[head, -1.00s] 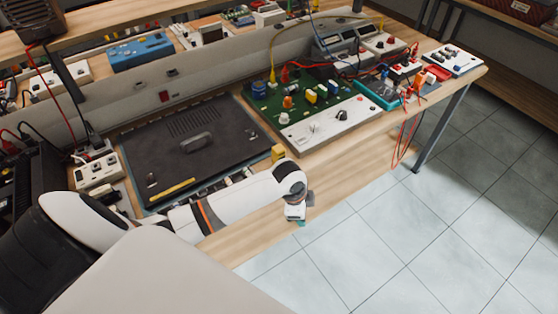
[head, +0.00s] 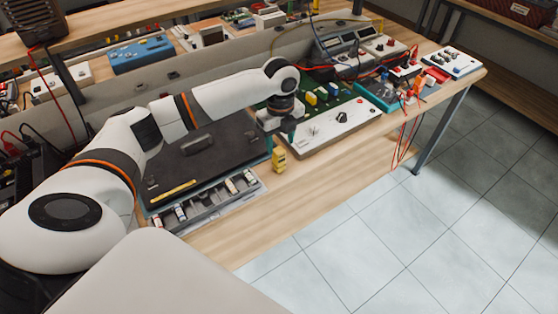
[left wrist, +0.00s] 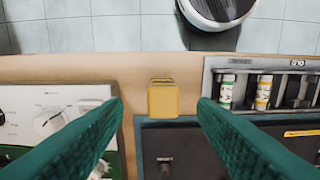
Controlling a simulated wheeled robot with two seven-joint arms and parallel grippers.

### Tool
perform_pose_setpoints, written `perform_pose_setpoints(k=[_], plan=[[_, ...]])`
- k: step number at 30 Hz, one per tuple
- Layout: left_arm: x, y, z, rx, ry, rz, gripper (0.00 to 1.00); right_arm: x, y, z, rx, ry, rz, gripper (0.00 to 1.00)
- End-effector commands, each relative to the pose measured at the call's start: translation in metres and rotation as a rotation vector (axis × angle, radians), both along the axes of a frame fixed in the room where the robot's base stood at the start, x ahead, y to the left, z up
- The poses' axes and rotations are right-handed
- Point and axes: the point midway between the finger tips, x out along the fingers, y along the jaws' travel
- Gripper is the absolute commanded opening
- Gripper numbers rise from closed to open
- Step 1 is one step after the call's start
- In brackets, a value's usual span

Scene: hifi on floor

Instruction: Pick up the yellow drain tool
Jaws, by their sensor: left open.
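The yellow drain tool (head: 279,159), a small blocky yellow piece, stands on the wooden bench between the dark panel and the green circuit board unit. It also shows in the left wrist view (left wrist: 163,98), between the two teal fingers and apart from both. My left gripper (head: 281,138) is open and points down just above the tool; its fingers hide part of the tool's surroundings in the head view. My right gripper is not in view.
The dark panel (head: 222,150) lies left of the tool, with a yellow stick (head: 173,189) on it and a tray of small cylinders (head: 208,203) in front. The circuit board unit's white front (head: 335,126) is close on the right. The bench front edge is clear.

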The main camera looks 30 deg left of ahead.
Motion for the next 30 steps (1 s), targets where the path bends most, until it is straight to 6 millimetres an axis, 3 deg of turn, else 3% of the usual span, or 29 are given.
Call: perform_pose_setpoints(k=[8,15,24,26,30], plan=[[-0.002,0.001,-0.023,0.001,0.002,0.0,0.53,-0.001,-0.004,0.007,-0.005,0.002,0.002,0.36],[-0.003,0.003,-0.058,0.001,0.0,0.001,0.53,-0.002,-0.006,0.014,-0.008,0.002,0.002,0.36],[-0.003,0.003,-0.065,0.0,-0.002,-0.001,0.53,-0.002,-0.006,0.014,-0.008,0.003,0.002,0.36],[-0.003,0.003,-0.065,0.0,-0.002,-0.001,0.46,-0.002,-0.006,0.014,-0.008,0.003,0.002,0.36],[-0.003,0.003,-0.065,0.0,-0.002,0.0,0.23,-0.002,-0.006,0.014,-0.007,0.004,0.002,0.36]])
